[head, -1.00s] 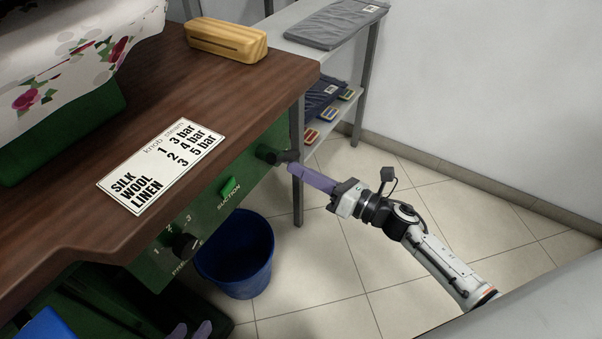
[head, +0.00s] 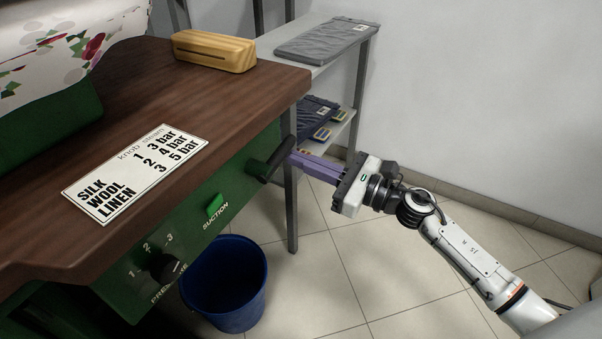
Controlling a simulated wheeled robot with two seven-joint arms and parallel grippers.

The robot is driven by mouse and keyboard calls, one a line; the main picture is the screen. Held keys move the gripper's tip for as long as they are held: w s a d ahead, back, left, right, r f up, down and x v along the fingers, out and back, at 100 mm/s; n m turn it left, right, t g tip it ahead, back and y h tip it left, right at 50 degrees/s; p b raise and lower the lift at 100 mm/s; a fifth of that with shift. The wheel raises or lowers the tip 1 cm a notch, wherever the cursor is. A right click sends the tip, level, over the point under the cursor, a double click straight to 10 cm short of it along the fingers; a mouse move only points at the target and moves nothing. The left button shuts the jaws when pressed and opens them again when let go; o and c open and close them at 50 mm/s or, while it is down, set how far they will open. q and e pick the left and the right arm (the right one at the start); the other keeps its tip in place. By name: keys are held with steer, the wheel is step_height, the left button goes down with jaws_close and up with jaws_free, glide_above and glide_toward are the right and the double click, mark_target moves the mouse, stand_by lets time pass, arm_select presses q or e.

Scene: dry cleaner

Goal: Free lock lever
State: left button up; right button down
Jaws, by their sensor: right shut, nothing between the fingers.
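The lock lever (head: 273,161) is a short black handle at the right end of the green front panel (head: 233,180), under the brown table top. It slants up and to the right from its pivot. My right gripper (head: 294,157) is shut and empty. Its purple fingers point left, with their tips right beside the lever's outer end; I cannot tell whether they touch it. My left gripper is not in view.
The panel also has a green suction switch (head: 214,205) and a black pressure knob (head: 165,267). A blue bucket (head: 228,290) stands on the floor below. A grey shelf (head: 290,42) with folded clothes stands behind. A wooden block (head: 214,50) and a printed card (head: 135,172) lie on the table.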

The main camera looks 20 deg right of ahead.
mark_target(290, 145)
step_height(290, 145, up, 3)
steer(key=shift+a+r+n, duration=0.1)
steer(key=shift+n, duration=0.7)
steer(key=shift+s+r, duration=0.1)
steer(key=shift+r, duration=0.1)
steer(key=shift+a+r, duration=0.15)
steer(key=shift+r, duration=0.2)
